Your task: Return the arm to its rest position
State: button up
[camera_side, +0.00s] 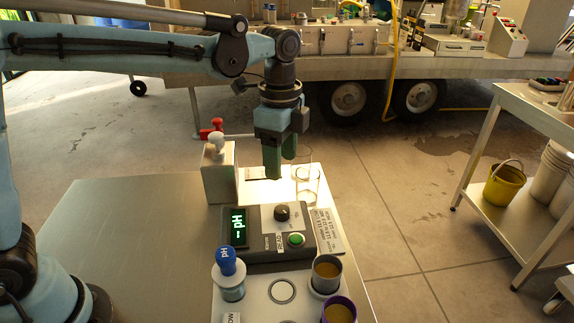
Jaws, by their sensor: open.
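My gripper (280,164) points straight down over the far end of the metal table (130,228). Its two dark green fingers are apart, with nothing visible between them. It hangs above and behind the pH meter (266,234), touching nothing that I can see. My light blue arm reaches in from the left, raised over the table.
The pH meter has a lit display, a black knob and a green button. A blue-capped pH bottle (229,282), a grey cup (327,272) and a purple-rimmed cup (339,311) stand in front. The table's left side is clear.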

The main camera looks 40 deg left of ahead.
jog(key=s+a+f+n+t, duration=0.2)
jog(key=s+a+n+t, duration=0.5)
jog(key=n, duration=0.8)
jog(key=s+a, duration=0.3)
jog(key=s, duration=0.2)
jog(key=shift+a, duration=0.25)
